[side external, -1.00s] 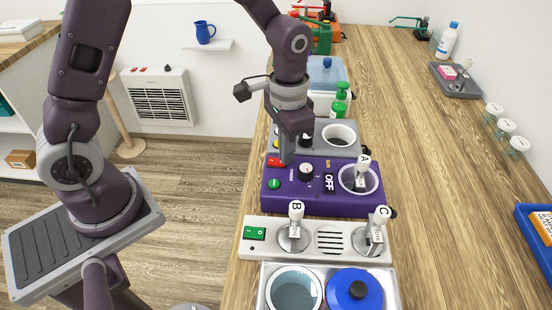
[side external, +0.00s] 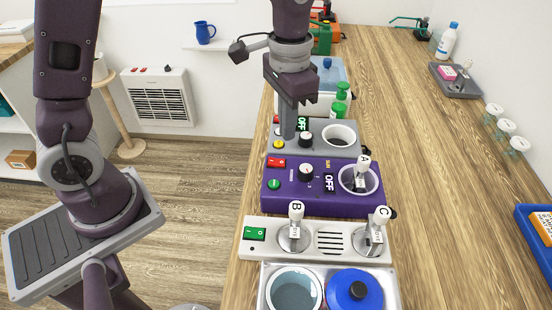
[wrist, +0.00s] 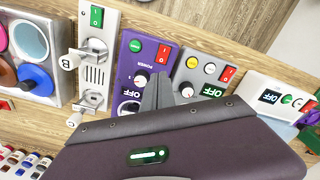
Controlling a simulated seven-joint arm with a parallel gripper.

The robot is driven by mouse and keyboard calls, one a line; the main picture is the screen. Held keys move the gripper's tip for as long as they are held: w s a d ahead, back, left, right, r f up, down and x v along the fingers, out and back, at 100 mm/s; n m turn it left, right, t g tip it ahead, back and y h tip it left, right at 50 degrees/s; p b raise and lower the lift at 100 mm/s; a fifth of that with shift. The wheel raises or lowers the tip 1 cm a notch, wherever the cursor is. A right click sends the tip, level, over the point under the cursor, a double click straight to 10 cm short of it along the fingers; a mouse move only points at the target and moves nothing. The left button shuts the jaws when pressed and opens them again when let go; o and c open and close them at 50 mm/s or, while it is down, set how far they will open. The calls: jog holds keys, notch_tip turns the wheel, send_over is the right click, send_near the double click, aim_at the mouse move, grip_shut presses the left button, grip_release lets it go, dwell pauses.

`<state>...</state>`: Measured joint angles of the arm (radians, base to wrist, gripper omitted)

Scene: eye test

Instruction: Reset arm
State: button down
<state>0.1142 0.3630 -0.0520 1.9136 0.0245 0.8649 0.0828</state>
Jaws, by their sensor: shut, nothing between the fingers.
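My gripper (side external: 289,134) is shut and empty. In the side view its fingers hang over the left part of the grey device (side external: 346,150), hiding some of it; I cannot tell the exact height. The purple device (side external: 330,203) stands nearer the camera, with a red switch (side external: 276,163), a green button, a dark knob (side external: 306,172) and a display reading OFF (side external: 328,183). A piece labelled A (side external: 363,166) sits in its round well. In the wrist view my fingers (wrist: 160,82) reach in over the purple device (wrist: 125,70), near its red switch (wrist: 165,58).
A white device (side external: 265,246) with a green switch and pieces labelled B (side external: 296,212) and C (side external: 381,215) stands in front. A tray (side external: 394,296) holds a round container and a blue lid.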

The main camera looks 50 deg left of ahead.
jog(key=s+a+r+n+t, duration=0.1)
jog(key=s+a+r+t, duration=0.1)
jog(key=s+r, duration=0.3)
jog(key=s+a+r+n+t, duration=0.2)
jog(key=s+r, duration=0.3)
jog(key=s, duration=0.9)
jog(key=shift+a+r+t, duration=0.4)
jog(key=shift+a+t, duration=0.25)
jog(key=shift+t, duration=0.15)
